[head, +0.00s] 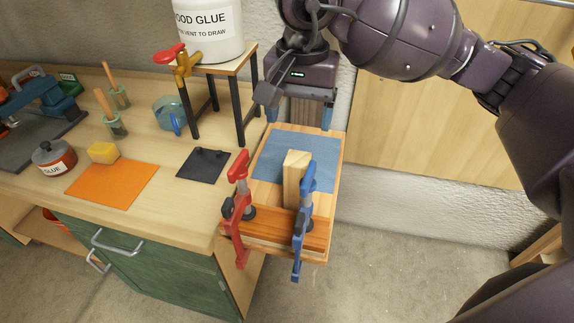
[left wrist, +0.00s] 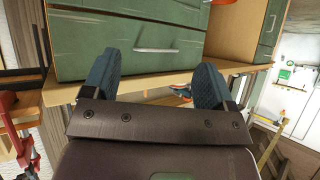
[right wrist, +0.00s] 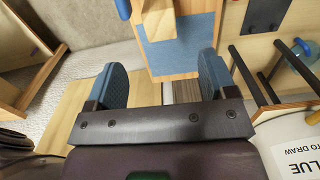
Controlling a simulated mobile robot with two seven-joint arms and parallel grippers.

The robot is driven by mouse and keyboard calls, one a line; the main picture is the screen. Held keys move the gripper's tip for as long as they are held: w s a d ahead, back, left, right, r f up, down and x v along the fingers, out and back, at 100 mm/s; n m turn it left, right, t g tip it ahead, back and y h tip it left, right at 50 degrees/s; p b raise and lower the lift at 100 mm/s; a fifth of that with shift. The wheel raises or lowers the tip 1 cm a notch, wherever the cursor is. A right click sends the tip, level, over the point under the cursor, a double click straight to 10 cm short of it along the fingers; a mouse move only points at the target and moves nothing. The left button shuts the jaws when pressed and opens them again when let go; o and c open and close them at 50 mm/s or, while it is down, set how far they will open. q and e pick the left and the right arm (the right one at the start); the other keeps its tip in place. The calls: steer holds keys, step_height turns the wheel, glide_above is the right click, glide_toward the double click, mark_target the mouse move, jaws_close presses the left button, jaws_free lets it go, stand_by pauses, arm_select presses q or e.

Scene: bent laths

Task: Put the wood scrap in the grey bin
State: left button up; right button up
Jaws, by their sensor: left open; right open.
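A pale wood block (head: 295,178), the only loose wood piece I can make out as the scrap, stands upright on the wooden board with a blue mat (head: 270,158). It is between a red clamp (head: 238,205) and a blue clamp (head: 303,210). It also shows at the top of the right wrist view (right wrist: 158,20). My right gripper (head: 300,115) is open at the board's far end, pointing down, apart from the block. A brown grained wood piece (right wrist: 186,90) shows between its fingers; I cannot tell whether it is loose. My left gripper (left wrist: 157,68) is open, facing the green drawers. I see no grey bin.
A small stand (head: 225,68) bears a large glue bottle (head: 208,30) left of my right gripper. The bench top carries an orange mat (head: 112,185), a glue jar (head: 54,158) and a blue-handled cup (head: 170,114). Open floor (head: 400,240) lies right of the board.

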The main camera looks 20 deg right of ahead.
steer(key=shift+d+f, duration=0.15)
glide_above(298, 158)
steer(key=f, duration=0.4)
steer(key=shift+s+f, duration=0.15)
steer(key=shift+s, duration=0.1)
steer(key=shift+f, duration=0.75)
steer(key=shift+w+f, duration=0.15)
steer(key=shift+f, duration=0.95)
steer(key=shift+w+f, duration=0.1)
steer(key=shift+f, duration=1)
arm_select(q)
steer(key=shift+s+f, duration=0.45)
steer(key=shift+s, duration=0.15)
steer(key=shift+a, duration=0.1)
arm_select(e)
steer(key=shift+c, duration=0.4)
steer(key=c, duration=1.3)
